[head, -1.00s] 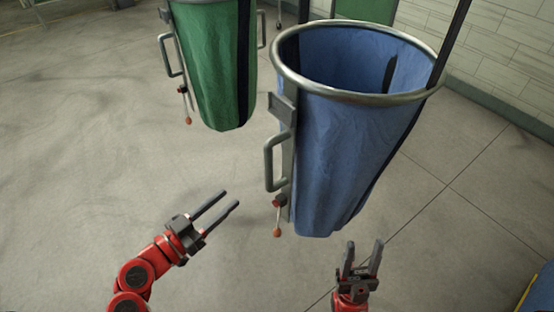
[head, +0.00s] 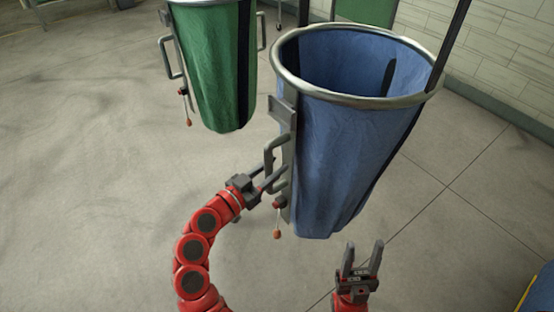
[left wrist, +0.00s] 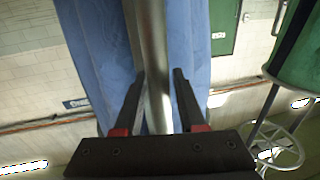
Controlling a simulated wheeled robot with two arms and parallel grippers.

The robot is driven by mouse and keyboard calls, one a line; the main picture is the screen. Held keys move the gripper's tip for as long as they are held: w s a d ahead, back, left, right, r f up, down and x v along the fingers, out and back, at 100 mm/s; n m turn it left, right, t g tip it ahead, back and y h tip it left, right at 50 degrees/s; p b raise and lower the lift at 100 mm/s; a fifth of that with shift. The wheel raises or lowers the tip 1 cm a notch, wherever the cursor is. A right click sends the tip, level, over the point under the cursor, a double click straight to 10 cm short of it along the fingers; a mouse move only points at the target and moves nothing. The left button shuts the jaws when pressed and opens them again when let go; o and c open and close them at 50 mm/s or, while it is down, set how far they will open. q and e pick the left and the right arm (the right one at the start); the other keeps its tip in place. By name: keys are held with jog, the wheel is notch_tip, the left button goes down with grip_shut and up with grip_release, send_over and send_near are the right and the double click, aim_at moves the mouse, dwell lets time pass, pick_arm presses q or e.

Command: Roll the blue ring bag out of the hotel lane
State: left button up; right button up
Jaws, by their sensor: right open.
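The blue ring bag (head: 345,150) hangs upright from a round metal ring (head: 300,88) at the centre right of the head view. A grey D-shaped handle (head: 268,156) is on its left side, with a red-tipped lever (head: 277,232) below. My left gripper (head: 282,177) is at the lower part of this handle. In the left wrist view the handle's bar (left wrist: 157,95) stands between my open fingers (left wrist: 159,73), with the blue cloth behind. A gap shows on the right side of the bar. My right gripper (head: 362,245) is open and empty, below and in front of the bag.
A green ring bag (head: 215,65) stands behind and to the left, with its own handle. A dark upright post (head: 453,40) rises at the blue bag's right rim. A pale brick wall (head: 510,60) runs along the right. The floor at left is clear.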

pick_arm(q)
jog(key=shift+x, duration=0.8)
jog(key=shift+f, duration=0.1)
grip_shut()
dwell(0.8)
